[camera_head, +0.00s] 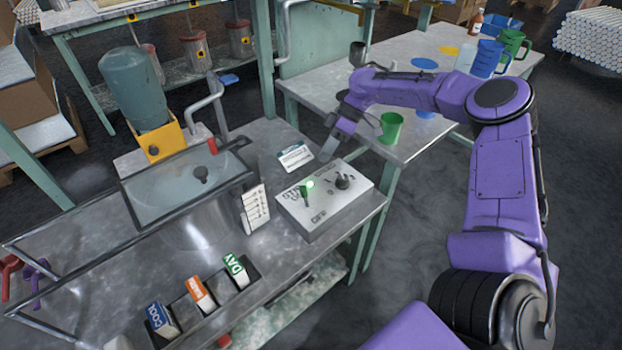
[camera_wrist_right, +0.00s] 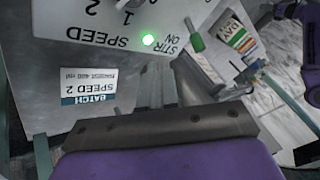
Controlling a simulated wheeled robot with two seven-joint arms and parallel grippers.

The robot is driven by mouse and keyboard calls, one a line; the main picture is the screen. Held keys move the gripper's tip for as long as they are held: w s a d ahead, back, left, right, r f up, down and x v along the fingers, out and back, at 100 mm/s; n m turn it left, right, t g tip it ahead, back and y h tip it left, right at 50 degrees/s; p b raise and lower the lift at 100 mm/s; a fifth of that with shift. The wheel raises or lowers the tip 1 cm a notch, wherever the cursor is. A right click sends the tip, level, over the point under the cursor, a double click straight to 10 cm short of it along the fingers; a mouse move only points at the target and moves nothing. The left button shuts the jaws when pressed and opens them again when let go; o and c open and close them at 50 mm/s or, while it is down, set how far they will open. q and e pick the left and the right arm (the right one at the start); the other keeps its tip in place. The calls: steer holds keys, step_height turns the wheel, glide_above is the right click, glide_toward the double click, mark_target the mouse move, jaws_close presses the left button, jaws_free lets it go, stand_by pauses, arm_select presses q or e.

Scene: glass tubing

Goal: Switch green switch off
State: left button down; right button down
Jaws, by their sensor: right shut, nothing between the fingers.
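The green switch (camera_head: 305,194) is a small green-tipped lever on a white control box (camera_head: 325,212) at the right end of the metal bench. A green lamp (camera_head: 311,183) beside it is lit. In the right wrist view the switch (camera_wrist_right: 195,37) shows beside the "STIR ON" label, with the lit lamp (camera_wrist_right: 148,39) next to it. My right gripper (camera_head: 329,149) is shut and empty, above and behind the box, apart from the switch. My left gripper is not in view.
A dark speed knob (camera_head: 343,182) sits right of the switch. A batch card (camera_head: 295,156) lies behind the box, and a white card (camera_head: 255,208) stands left of it. A glass-lidded vessel (camera_head: 190,185) is further left. A green mug (camera_head: 391,127) stands on the side table.

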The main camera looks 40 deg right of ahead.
mark_target(305, 196)
steer(key=x, duration=0.6)
steer(key=shift+s, duration=0.1)
steer(key=s+a, duration=0.1)
steer(key=a+p, duration=0.1)
steer(key=shift+s+a+r, duration=0.3)
steer(key=shift+s+a, duration=0.1)
steer(key=shift+s+a+p, duration=0.2)
steer(key=shift+p, duration=0.1)
steer(key=shift+a, duration=0.1)
